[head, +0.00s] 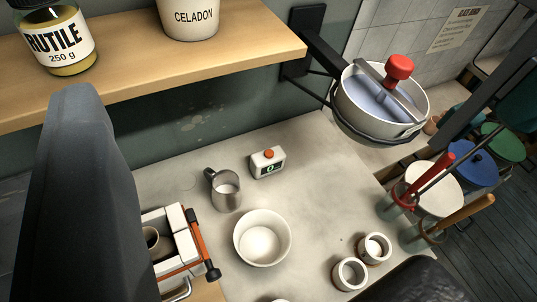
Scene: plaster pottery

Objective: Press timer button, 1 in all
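The timer (267,164) is a small white box with a dark display showing a green figure. Its orange-red button (268,153) is on top. It stands upright on the pale worktop (320,190), near the wall. My gripper (245,185) shows as one large dark finger at the left and a dark finger edge at the lower right. The fingers are wide apart with nothing held between them. The timer lies in the view between them, farther off, and nothing touches it. The button is fully visible.
A metal jug (226,194) stands just left of the timer, and a white bowl (262,238) below it. Two small cups (350,273) sit lower right. A wooden shelf (200,60) juts out above. The worktop right of the timer is clear.

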